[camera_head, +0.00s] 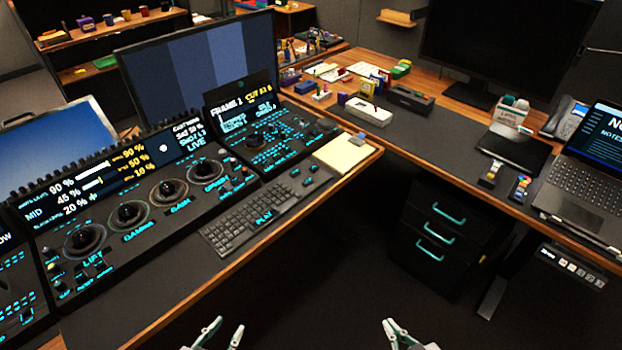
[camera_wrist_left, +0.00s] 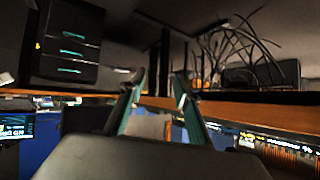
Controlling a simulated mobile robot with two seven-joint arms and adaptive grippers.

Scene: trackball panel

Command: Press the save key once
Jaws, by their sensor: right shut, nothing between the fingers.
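The trackball panel (camera_head: 150,238) lies along the left desk, with several black trackballs in rings, small lit keys and a display strip. A second panel section (camera_head: 268,140) with small blue-lit keys adjoins it at the right. No key can be read as save at this size. My left gripper (camera_head: 228,325) is at the bottom of the head view, in front of the desk and apart from the panel. Its two fingers stand apart and empty, also in the left wrist view (camera_wrist_left: 156,95). My right gripper (camera_head: 408,335) is at the bottom right of it, shut and empty.
A keyboard (camera_head: 258,215) and a notepad (camera_head: 345,153) lie in front of the panel. A monitor (camera_head: 200,70) stands behind it. A drawer unit (camera_head: 440,235) is under the right desk, which bears a laptop (camera_head: 590,175). The floor between the desks is clear.

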